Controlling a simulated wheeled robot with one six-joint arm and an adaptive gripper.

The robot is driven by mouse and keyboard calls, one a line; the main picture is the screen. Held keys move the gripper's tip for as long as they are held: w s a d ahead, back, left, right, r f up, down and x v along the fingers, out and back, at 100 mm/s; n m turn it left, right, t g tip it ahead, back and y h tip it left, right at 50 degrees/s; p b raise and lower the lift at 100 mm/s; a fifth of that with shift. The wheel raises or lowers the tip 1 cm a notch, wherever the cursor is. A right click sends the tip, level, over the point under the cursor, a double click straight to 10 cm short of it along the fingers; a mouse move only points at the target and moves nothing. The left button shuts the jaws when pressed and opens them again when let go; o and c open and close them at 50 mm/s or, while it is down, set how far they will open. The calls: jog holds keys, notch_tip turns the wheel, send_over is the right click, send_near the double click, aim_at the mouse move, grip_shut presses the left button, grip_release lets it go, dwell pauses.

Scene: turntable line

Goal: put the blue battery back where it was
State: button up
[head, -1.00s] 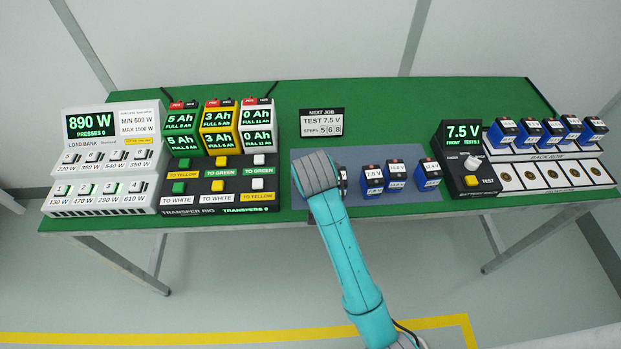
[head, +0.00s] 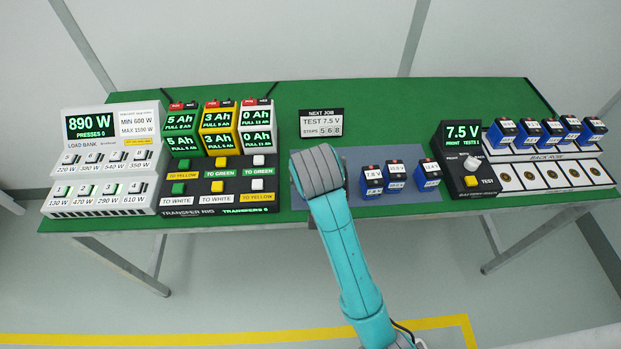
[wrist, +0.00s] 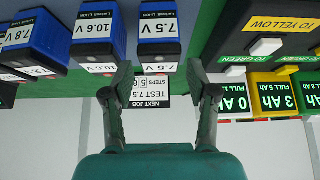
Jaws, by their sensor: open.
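Several blue batteries show in the head view. A left one (head: 372,181), a middle one (head: 395,176) and a right one (head: 429,173) stand on the grey-blue mat (head: 410,201). My gripper (wrist: 160,75) is open and empty in the wrist view, which looks upside down. Just ahead of its fingers is a blue battery marked 7.5 V (wrist: 154,28). Beside that stand blue batteries marked 10.6 V (wrist: 97,30) and 7.8 V (wrist: 30,38). In the head view my arm's end hides the fingers and the mat's left part. I cannot match every label between views.
A tester (head: 463,160) reading 7.5 V stands right of the mat. Behind it on the right, more blue batteries stand in a back row (head: 537,132), with empty front places (head: 552,176). The transfer rig (head: 218,188) and load bank (head: 100,165) are left. A job sign (head: 321,123) stands behind.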

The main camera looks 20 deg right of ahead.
jog(key=shift+v, duration=2.2)
jog(key=shift+f, duration=0.1)
jog(key=s+d+f+n+t+y, duration=0.1)
jog(key=s+d+f+n+t, duration=0.2)
jog(key=s+f, duration=1.15)
jog(key=s+r+t, duration=0.3)
jog(key=s+r, duration=0.1)
jog(key=s, duration=0.7)
jog(key=s+r+t+y, duration=0.1)
jog(key=s+r, duration=0.4)
jog(key=s, duration=0.6)
jog(key=shift+s+a+n+t, duration=0.35)
jog(key=shift+a+t, duration=0.15)
jog(key=shift+t, duration=0.4)
